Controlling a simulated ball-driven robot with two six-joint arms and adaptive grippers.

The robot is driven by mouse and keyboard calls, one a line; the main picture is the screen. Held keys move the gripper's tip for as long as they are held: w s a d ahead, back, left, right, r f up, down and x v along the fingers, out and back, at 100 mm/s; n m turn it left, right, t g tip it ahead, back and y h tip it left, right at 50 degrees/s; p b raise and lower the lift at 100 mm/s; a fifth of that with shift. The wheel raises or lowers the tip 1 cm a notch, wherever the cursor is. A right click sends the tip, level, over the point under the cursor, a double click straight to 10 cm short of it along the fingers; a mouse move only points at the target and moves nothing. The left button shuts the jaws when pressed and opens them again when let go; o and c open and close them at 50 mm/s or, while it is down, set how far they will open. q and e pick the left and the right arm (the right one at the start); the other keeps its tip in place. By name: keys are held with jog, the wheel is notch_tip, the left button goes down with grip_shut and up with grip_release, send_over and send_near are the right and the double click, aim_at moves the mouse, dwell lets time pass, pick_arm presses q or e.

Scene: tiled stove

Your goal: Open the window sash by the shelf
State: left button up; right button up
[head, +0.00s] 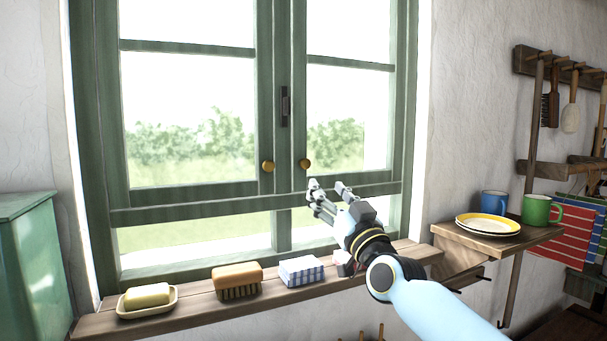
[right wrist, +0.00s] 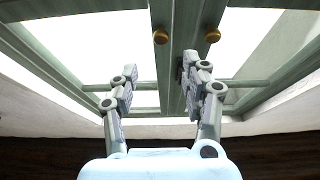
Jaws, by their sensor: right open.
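The green window has two sashes side by side, which look shut. The right sash (head: 348,68), on the shelf side, has a round brass knob (head: 305,164) at its lower left; this knob also shows in the right wrist view (right wrist: 212,36). The left sash has a matching knob (head: 267,166). A dark upright latch (head: 285,106) sits on the middle stile. My right gripper (head: 328,187) is open and empty, just below and right of the right knob, apart from it. In the right wrist view, its fingers (right wrist: 158,82) point towards the window's middle. My left gripper is out of view.
The sill (head: 195,304) holds a soap dish (head: 148,310), a brush (head: 237,281) and a checked cloth (head: 302,270). The wall shelf (head: 480,243) at right carries plates (head: 488,225), a blue mug (head: 494,203) and a green mug (head: 536,209).

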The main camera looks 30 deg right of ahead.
aim_at(306, 166)
jog(key=b+x, duration=0.3)
jog(key=x, duration=0.6)
jog(key=shift+w, duration=0.55)
jog(key=shift+r, duration=0.1)
jog(key=c, duration=0.4)
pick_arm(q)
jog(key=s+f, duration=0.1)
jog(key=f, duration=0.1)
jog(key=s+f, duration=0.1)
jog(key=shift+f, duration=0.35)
pick_arm(e)
grip_shut()
